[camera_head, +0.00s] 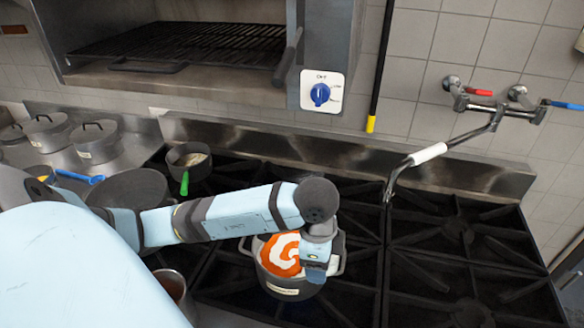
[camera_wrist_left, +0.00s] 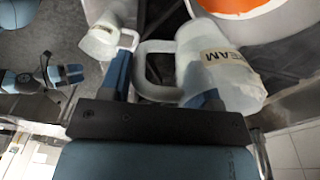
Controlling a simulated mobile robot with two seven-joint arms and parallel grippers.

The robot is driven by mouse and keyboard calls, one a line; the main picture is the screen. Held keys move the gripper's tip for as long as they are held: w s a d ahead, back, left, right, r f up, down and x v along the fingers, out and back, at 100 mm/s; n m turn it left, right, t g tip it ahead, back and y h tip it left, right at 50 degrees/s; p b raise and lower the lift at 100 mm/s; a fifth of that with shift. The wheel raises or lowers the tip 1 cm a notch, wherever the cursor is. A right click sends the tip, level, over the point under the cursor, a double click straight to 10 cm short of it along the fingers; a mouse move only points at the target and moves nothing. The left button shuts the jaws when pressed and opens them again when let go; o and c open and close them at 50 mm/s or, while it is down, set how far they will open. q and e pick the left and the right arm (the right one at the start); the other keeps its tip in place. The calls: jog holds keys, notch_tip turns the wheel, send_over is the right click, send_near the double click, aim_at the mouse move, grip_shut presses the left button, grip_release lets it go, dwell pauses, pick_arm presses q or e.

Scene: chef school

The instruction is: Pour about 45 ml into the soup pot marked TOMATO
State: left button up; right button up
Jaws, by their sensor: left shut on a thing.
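A soup pot (camera_head: 287,290) stands on the stove below my left gripper. It holds orange soup (camera_head: 275,254) with a broad white swirl on top. Its front label is too small to read. My left gripper (camera_head: 316,268) hangs over the right part of the pot. In the left wrist view, my gripper (camera_wrist_left: 160,75) is shut on the handle of a whitish jug (camera_wrist_left: 236,88) whose label shows the letters "EAM". Orange soup also shows at the top right there (camera_wrist_left: 265,22).
A small pan (camera_head: 188,162) with a green handle sits on a back burner. Several lidded pots (camera_head: 95,142) stand at the left. A wall faucet (camera_head: 430,153) reaches over the burners from the right. The right burners (camera_head: 470,235) are free. Another whitish vessel (camera_wrist_left: 103,40) shows in the wrist view.

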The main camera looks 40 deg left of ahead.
pick_arm(q)
jog(key=shift+d+f+y, duration=0.4)
jog(key=shift+d+y, duration=0.15)
jog(key=shift+y, duration=0.25)
